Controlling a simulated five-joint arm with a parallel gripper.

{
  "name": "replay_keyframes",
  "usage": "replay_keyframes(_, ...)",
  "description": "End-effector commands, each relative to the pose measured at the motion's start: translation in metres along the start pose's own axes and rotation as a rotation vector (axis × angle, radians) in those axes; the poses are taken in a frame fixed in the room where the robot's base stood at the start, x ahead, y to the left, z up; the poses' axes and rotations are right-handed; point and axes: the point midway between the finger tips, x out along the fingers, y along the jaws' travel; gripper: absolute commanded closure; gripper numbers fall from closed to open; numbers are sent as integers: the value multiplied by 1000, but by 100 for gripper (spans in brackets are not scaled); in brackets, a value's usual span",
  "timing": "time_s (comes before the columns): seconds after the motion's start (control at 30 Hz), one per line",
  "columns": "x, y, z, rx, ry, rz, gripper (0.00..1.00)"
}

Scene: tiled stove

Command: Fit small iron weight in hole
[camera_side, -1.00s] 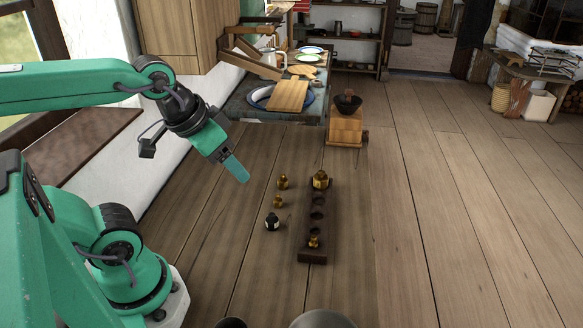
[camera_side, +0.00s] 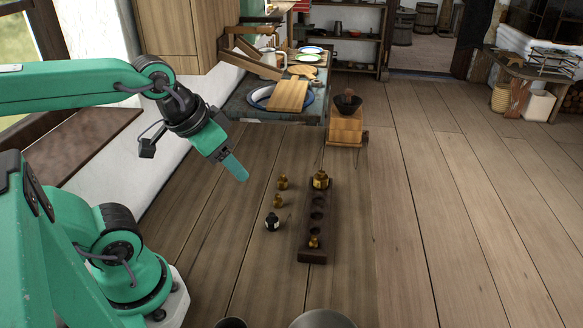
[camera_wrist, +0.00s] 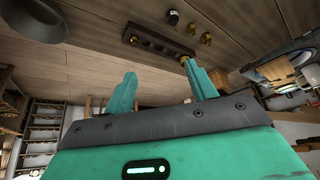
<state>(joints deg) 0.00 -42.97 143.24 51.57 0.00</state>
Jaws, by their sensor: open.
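A dark wooden block with a row of holes (camera_side: 304,256) lies on the plank surface; it also shows in the wrist view (camera_wrist: 152,43). A large brass weight (camera_side: 321,180) sits at its far end and a small brass weight (camera_side: 314,242) at its near end. The holes between look empty. Left of the block stand a black iron weight (camera_side: 272,221) and two brass weights (camera_side: 282,182) and (camera_side: 278,201). The iron weight shows in the wrist view (camera_wrist: 173,18). My gripper (camera_wrist: 164,85) is open and empty, above and left of the weights.
A wooden box with a dark bowl (camera_side: 347,104) stands beyond the block. A blue-rimmed dish with a board (camera_side: 288,96) lies at the back. Round metal vessels (camera_side: 322,320) show at the front edge. The planks to the right are clear.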

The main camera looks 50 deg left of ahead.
Motion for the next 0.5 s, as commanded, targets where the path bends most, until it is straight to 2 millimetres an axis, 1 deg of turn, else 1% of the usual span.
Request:
replay_keyframes(0.3, 2, 0, -1, -10, -6, -1, 44)
replay_keyframes(0.5, 12, -3, -7, -65, -45, -6, 44)
